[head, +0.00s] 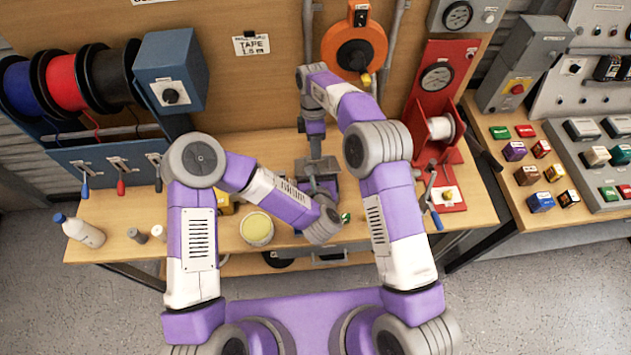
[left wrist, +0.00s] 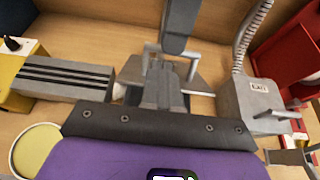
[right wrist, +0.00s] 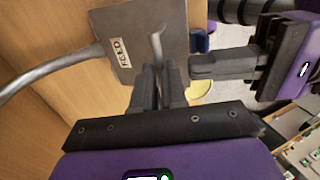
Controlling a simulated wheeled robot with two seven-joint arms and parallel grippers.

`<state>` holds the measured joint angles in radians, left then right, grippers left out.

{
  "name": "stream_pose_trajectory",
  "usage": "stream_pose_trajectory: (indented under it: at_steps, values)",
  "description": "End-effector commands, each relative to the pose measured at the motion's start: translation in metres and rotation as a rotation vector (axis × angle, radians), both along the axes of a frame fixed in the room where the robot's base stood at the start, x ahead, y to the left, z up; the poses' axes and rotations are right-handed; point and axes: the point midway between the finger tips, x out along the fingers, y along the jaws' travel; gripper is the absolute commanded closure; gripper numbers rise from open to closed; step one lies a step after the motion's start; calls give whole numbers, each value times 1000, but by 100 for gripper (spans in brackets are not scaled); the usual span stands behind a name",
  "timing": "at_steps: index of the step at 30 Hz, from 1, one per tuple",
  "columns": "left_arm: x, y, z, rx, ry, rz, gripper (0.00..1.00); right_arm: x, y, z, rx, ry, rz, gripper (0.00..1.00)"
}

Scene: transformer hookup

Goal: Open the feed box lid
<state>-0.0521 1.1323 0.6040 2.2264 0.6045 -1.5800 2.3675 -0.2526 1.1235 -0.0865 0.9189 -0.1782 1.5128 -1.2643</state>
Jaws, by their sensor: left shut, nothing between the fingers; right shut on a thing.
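The feed box lid is a grey plate (right wrist: 125,35) with a FEED label in the right wrist view. A thin metal handle (right wrist: 157,48) stands on it. My right gripper (right wrist: 158,85) is shut on this handle. My left gripper (right wrist: 195,68) shows from the side in that view, shut and empty, close to the right gripper's fingers. In the left wrist view the left fingers (left wrist: 158,85) are together in front of a grey plate. In the head view my arms hide most of the feed box, and the lid's opening angle cannot be told.
In the left wrist view a grey box (left wrist: 245,105) with a conduit stands at right and a grey slotted block (left wrist: 65,78) at left. In the head view a yellow-topped round container (head: 257,228), a white bottle (head: 82,231) and a red winder stand (head: 440,130) are on the bench.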

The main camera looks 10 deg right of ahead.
Motion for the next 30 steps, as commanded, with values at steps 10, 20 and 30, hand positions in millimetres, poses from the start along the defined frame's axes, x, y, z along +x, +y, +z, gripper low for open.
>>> stream_pose_trajectory:
  at_steps: [10,20,30]
  values:
    - [14,0,-7,2,-1,-1,100,5,-5,-11,-8,-18,-6,100]
    - [25,0,0,-1,-3,2,100,5,-5,-11,-9,-19,-5,100]
    - [31,1,5,0,-12,3,100,3,-4,-12,-7,-12,-5,79]
